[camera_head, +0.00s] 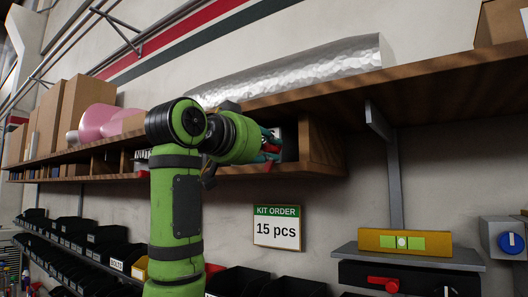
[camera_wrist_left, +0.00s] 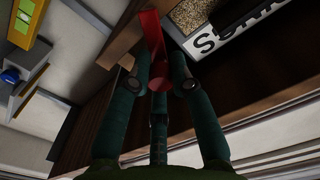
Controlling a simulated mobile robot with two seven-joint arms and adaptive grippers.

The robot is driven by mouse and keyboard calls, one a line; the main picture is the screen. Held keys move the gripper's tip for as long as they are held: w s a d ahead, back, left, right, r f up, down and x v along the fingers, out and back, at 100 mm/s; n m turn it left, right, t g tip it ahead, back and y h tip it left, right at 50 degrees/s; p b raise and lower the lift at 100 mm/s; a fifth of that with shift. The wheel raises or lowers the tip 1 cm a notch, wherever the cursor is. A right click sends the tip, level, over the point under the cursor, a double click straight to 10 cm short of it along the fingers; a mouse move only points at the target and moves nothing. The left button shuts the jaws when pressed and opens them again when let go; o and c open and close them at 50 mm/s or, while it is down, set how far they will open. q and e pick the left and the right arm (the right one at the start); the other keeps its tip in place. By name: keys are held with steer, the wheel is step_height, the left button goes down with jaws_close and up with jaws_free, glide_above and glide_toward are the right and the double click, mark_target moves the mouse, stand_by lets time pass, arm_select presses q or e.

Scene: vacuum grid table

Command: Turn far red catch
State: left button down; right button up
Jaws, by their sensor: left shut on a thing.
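My left arm reaches up to the shelf compartment at the right end of the wooden shelf. My left gripper (camera_head: 272,146), with dark teal fingers, is at the compartment's opening, and the arm's wrist covers part of it. In the left wrist view, the gripper (camera_wrist_left: 160,85) is shut on a red catch (camera_wrist_left: 153,35), a long red piece between the fingers. Its base is partly hidden by the fingers. A small bit of red also shows by the fingers in the head view. My right gripper is not in view.
The wooden shelf (camera_head: 325,150) surrounds the gripper closely. A silver roll (camera_head: 300,68) lies above. A second red lever (camera_head: 383,283) sits on a black box at lower right, below a yellow box (camera_head: 380,241). Black bins (camera_head: 235,281) stand below. A kit order sign (camera_head: 277,227) hangs on the wall.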

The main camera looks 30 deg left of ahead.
arm_select(q)
steer(key=m, duration=0.1)
steer(key=f+m, duration=0.1)
steer(key=shift+d+m+b, duration=0.35)
steer(key=shift+d+m, duration=0.05)
steer(key=m, duration=0.3)
steer(key=f+m, duration=0.1)
steer(key=m, duration=0.2)
steer(key=d+f+m, duration=0.1)
steer(key=m, duration=0.1)
steer(key=shift+s+d+f+m+b, duration=0.1)
steer(key=shift+s+f+m+b, duration=0.05)
steer(key=shift+f+m+b, duration=0.2)
steer(key=shift+m, duration=0.25)
steer(key=c, duration=1.1)
jaws_free()
